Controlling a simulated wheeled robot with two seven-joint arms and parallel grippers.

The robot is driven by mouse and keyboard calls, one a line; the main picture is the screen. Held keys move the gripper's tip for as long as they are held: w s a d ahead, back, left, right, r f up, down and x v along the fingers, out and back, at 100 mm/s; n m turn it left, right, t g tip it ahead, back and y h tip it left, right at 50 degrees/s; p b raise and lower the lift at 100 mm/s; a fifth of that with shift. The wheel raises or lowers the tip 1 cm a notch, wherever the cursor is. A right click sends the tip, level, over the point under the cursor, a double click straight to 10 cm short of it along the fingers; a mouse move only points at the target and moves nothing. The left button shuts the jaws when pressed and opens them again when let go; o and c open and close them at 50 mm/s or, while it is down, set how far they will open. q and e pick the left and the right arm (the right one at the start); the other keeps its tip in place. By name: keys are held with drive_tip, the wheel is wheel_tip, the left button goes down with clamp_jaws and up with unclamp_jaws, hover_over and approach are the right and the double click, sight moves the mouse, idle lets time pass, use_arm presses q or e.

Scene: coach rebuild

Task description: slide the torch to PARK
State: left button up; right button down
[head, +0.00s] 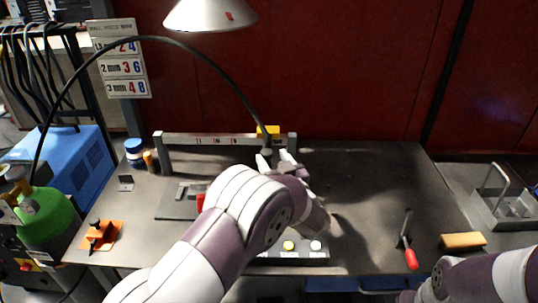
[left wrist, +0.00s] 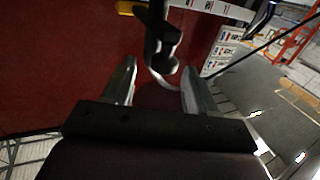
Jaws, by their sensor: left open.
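The torch (head: 266,147) is a dark, slim tool below a yellow block (head: 268,131) on the grey rail (head: 215,140), right of the rail's middle. A black hose runs to it from the left. My left gripper (head: 277,160) is open just in front of the torch. In the left wrist view the dark torch (left wrist: 163,40) with its curved pale neck lies in line with the gap between the open fingers (left wrist: 160,68); I cannot tell whether they touch it. The rail's small marks are too small to read, so I cannot pick out PARK. My right gripper is out of view.
A lamp shade (head: 211,14) hangs above. A grey plate (head: 180,202) with small parts lies left of my left arm. A red-handled tool (head: 410,253) and an orange block (head: 463,241) lie at the right. The right middle of the bench (head: 375,185) is clear.

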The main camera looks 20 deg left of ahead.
use_arm(q)
drive_tip(key=b+v, duration=0.1)
drive_tip(key=v, duration=0.8)
drive_tip(key=shift+d, duration=0.1)
